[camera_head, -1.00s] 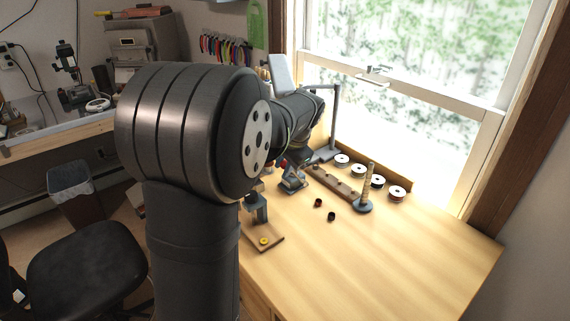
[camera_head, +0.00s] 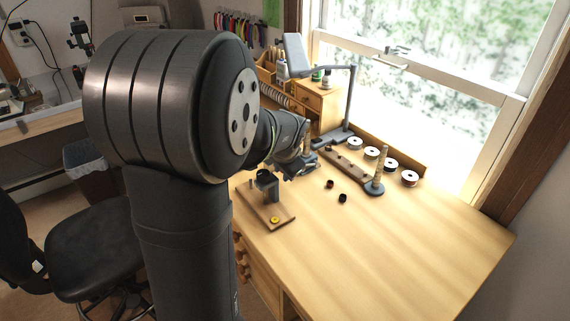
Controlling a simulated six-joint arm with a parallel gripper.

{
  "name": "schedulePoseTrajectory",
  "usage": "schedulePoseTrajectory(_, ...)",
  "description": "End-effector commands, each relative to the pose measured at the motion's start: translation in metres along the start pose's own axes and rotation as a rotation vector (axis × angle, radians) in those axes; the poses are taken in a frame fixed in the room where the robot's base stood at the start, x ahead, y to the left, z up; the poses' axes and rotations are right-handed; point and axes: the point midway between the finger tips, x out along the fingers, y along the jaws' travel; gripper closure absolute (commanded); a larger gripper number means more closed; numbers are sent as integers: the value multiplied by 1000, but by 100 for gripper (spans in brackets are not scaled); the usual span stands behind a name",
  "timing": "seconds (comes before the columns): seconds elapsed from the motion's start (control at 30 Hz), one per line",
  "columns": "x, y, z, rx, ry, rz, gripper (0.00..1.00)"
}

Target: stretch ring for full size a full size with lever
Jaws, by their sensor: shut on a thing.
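A small bench device (camera_head: 268,187) stands on a wooden board (camera_head: 252,211); it looks like the ring stretcher, but its lever cannot be made out. A yellow disc (camera_head: 275,220) lies at the board's front. Two small dark rings or caps, one (camera_head: 330,184) behind the other (camera_head: 342,198), lie on the bench. My gripper (camera_head: 308,166) is behind and right of the device, partly hidden by my arm. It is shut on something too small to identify.
Several spools (camera_head: 390,165) line the bench's back edge beside a wooden holder (camera_head: 343,163). A lamp (camera_head: 350,105) and small drawers (camera_head: 316,100) stand behind my gripper. The bench's (camera_head: 400,245) front right is clear. A black chair (camera_head: 95,235) is at lower left.

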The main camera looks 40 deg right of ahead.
Motion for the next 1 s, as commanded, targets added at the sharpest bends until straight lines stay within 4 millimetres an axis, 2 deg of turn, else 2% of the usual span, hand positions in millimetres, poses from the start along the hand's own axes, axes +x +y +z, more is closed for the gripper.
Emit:
schedulePoseTrajectory(0.13, 6, 6, 5, 3, -10, 9, 100)
schedulePoseTrajectory(0.6, 7, 8, 4, 4, -8, 10, 100)
schedulePoseTrajectory(0.63, 7, 8, 4, 4, -8, 10, 74)
schedulePoseTrajectory(0.7, 7, 7, 4, 4, -6, 9, 60)
schedulePoseTrajectory(1.0, 5, 4, 3, 2, -3, 4, 58)
